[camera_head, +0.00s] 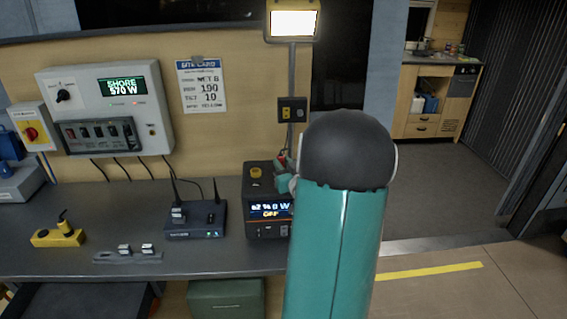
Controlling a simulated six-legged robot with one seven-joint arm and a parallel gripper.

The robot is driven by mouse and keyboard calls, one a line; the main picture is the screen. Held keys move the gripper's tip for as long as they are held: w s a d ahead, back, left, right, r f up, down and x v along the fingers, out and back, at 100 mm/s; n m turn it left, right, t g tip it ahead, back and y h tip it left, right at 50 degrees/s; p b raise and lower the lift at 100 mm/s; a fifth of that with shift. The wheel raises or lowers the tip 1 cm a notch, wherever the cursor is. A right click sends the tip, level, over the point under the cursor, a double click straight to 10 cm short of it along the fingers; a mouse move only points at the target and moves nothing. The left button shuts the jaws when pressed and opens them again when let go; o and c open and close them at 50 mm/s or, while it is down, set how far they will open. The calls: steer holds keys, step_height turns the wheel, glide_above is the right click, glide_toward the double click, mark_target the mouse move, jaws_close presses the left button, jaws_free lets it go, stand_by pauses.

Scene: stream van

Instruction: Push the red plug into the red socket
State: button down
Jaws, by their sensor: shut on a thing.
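My teal arm with its dark rounded joint fills the middle right of the view and covers much of what lies behind it. My gripper (284,176) shows only in part at the joint's left edge, above the black power unit. It is shut on a small red thing (282,158), which appears to be the red plug. Its shape is mostly hidden.
A router (195,220) with two antennas stands left of the power unit. A grey strip with white plugs (128,255) and a yellow adapter (58,236) lie on the bench (95,205). A small black wall box (292,110) hangs under the lamp. Floor is clear at right.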

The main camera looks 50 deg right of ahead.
steer(key=shift+f, duration=0.45)
steer(key=c, duration=1.1)
jaws_free()
steer(key=shift+c, duration=0.2)
steer(key=shift+s, duration=0.1)
steer(key=v, duration=1.3)
steer(key=shift+s+a, duration=0.2)
steer(key=shift+s, duration=0.05)
steer(key=w+a+r+n+g+y, duration=0.1)
steer(key=w+a+r+g+y, duration=0.15)
steer(key=w+a, duration=0.45)
steer(key=w+a+r+n+g+y, duration=0.1)
steer(key=w+a+r+g, duration=0.25)
steer(key=a, duration=0.65)
steer(key=s+a+n+g+y, duration=0.2)
steer(key=s+a, duration=0.3)
steer(key=a, duration=0.7)
steer(key=s+a+n+g+y, duration=0.2)
steer(key=s+a, duration=0.3)
steer(key=a, duration=0.6)
steer(key=shift+s+a+r+y, duration=0.3)
steer(key=shift+a+r+y, duration=0.1)
steer(key=shift+y, duration=0.35)
